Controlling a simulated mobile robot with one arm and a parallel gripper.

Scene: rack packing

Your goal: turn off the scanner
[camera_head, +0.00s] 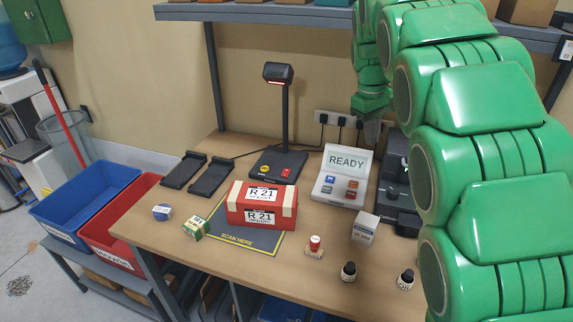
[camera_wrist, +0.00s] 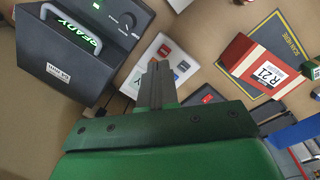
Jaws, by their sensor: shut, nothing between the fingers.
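The scanner (camera_head: 278,73) is a black head on an upright post, with a red light showing under the head. Its black base (camera_head: 268,158) stands on the table and carries a yellow round spot and a red switch (camera_head: 286,172). Part of a dark piece with red on it, perhaps this base, shows behind my fingers in the wrist view (camera_wrist: 206,94). My gripper (camera_head: 371,132) is shut and empty, pointing down to the right of the scanner, above the back of the table near the READY panel. Its closed fingers show in the wrist view (camera_wrist: 157,84).
The white READY panel (camera_head: 333,187) with coloured buttons stands right of the scanner. A black machine (camera_wrist: 85,60) with a handle is beside it. A red R 21 box (camera_head: 235,207) sits on the scan mat (camera_head: 225,231). A shelf (camera_head: 330,13) hangs overhead. Small items lie in front.

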